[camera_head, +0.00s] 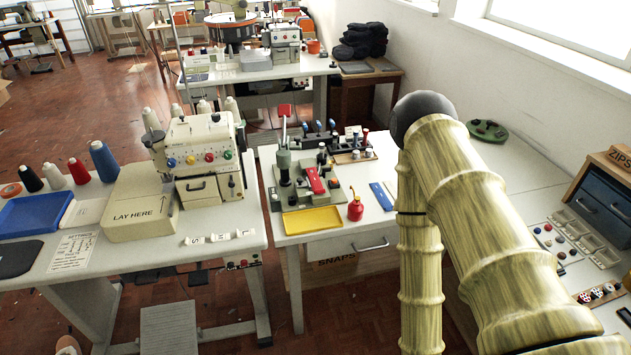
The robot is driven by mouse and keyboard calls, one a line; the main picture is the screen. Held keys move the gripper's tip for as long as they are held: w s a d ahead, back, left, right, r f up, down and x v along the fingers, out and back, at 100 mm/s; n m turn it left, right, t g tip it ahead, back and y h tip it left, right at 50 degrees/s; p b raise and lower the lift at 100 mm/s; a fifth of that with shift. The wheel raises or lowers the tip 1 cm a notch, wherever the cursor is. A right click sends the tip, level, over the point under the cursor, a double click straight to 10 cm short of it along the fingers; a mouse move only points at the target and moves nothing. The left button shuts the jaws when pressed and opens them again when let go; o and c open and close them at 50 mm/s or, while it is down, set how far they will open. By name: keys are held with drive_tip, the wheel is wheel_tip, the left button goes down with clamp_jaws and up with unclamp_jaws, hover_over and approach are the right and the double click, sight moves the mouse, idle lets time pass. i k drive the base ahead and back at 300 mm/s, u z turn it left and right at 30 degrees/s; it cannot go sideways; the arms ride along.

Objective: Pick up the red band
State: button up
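I cannot make out a thing that is clearly a red band. An orange-red ring (11,190) lies flat at the far left of the sewing table, behind the blue tray. Other red things in view are a red thread cone (79,172) behind the blue tray, a red lever (316,180) on the snap press, and a small red oil can (355,208) at the front of the snaps table. My arm, with a pale wood-like surface, stands at the right and bends at a dark joint. My gripper is outside the picture.
The snaps table bears a yellow tray (312,221) and a blue strip (381,196). A zips cabinet (598,206) stands right.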

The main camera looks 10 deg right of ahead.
sight(315, 179)
drive_tip(key=u, duration=0.4)
drive_tip(key=k, duration=1)
drive_tip(key=u, duration=1.2)
drive_tip(key=i, duration=1.25)
drive_tip(key=z, duration=1.2)
drive_tip(key=i, duration=0.7)
drive_tip(key=z, duration=0.75)
